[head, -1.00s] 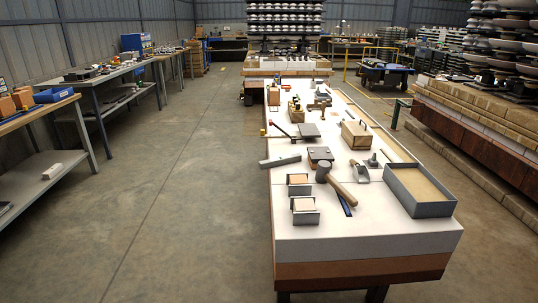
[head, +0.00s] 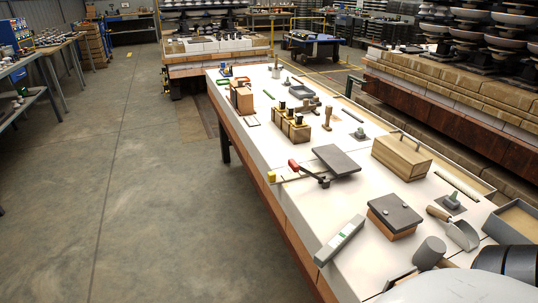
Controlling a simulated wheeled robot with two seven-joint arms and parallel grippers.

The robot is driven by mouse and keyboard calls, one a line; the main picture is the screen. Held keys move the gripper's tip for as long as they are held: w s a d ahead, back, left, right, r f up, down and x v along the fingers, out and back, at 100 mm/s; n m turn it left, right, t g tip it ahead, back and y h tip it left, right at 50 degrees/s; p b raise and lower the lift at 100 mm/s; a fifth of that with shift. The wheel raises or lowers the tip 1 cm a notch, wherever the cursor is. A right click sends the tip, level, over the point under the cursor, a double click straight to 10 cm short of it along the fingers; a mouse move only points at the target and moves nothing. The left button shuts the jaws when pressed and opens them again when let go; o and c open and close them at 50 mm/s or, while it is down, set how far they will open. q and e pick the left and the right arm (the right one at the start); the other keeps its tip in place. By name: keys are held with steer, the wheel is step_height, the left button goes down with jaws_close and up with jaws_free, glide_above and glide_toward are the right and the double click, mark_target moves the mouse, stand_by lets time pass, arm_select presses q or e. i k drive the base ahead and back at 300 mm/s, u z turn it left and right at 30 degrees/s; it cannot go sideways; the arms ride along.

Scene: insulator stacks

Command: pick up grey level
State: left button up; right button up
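The grey level (head: 340,240) lies flat on the white table top (head: 290,205), close to the table's left edge in the head view. It is a grey bar with small green marks, set at an angle, and nothing covers it. Neither of my grippers shows. A white and black part at the bottom right corner looks like my own arm.
Beside the level stands a box with a dark lid (head: 395,214). A mallet (head: 430,254) and a scoop (head: 456,230) lie to its right. Behind are a dark plate (head: 336,161), a red-handled tool (head: 305,170) and a wooden box (head: 401,157). Open floor (head: 160,200) lies left.

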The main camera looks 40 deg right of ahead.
mark_target(324, 254)
steer(key=i, duration=2.55)
steer(key=z, duration=3.75)
